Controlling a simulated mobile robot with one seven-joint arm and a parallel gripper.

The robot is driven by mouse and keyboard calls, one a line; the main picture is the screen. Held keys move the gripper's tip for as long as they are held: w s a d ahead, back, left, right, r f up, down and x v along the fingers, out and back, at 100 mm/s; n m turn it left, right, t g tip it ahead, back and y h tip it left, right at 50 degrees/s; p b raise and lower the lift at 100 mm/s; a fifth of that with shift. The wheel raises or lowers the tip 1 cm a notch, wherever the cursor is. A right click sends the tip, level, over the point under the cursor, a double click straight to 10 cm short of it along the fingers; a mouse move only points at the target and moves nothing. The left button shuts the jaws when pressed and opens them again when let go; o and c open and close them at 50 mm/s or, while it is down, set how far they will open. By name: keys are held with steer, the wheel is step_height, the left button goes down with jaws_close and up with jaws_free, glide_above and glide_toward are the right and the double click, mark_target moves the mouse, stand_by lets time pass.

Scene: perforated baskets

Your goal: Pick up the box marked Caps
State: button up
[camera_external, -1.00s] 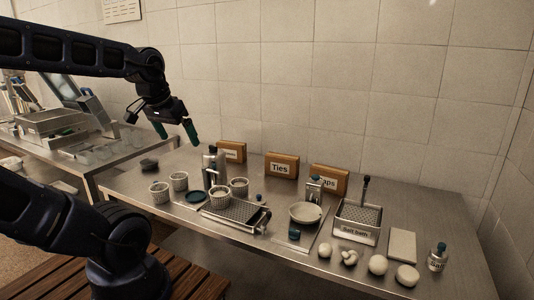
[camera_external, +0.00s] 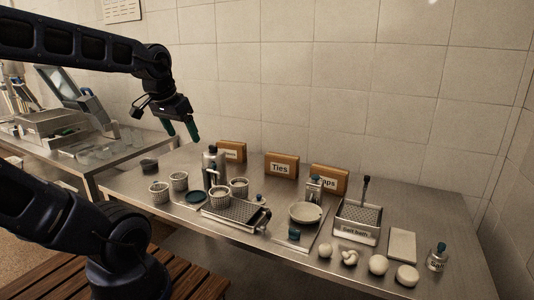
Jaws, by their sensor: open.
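The box marked Caps (camera_external: 332,179) is a brown box with a white label, standing at the back of the metal table against the wall. A bottle with a blue top (camera_external: 314,189) in front of it hides the first part of its label. My gripper (camera_external: 182,131) is open and empty, in the air above the left back part of the table. It is well to the left of the Caps box and higher. A similar box marked Ties (camera_external: 282,166) stands left of the Caps box, between it and my gripper.
Another brown box (camera_external: 232,151) stands further left, its label too small to read. Several pale round lumps (camera_external: 378,264) lie along the front edge.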

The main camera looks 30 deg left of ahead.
steer(key=w+d+r+m+g, duration=0.15)
steer(key=w+d+m, duration=0.3)
steer(key=w, duration=0.85)
steer(key=m+g+h, duration=0.3)
steer(key=m+h, duration=0.2)
steer(key=m, duration=0.9)
glide_above(329, 169)
steer(key=a, duration=0.3)
steer(key=f, duration=2)
steer(key=shift+s+f, duration=0.15)
steer(key=shift+s, duration=0.05)
steer(key=shift+w+d+f, duration=0.15)
steer(key=shift+w+f, duration=0.05)
steer(key=shift+f, duration=0.1)
steer(key=x, duration=0.5)
steer(key=shift+f, duration=0.2)
steer(key=shift+a+x, duration=0.15)
steer(key=shift+x, duration=1.15)
steer(key=shift+a+x, duration=0.15)
steer(key=shift+x, duration=1.15)
steer(key=shift+w+f, duration=0.1)
steer(key=shift+f, duration=0.3)
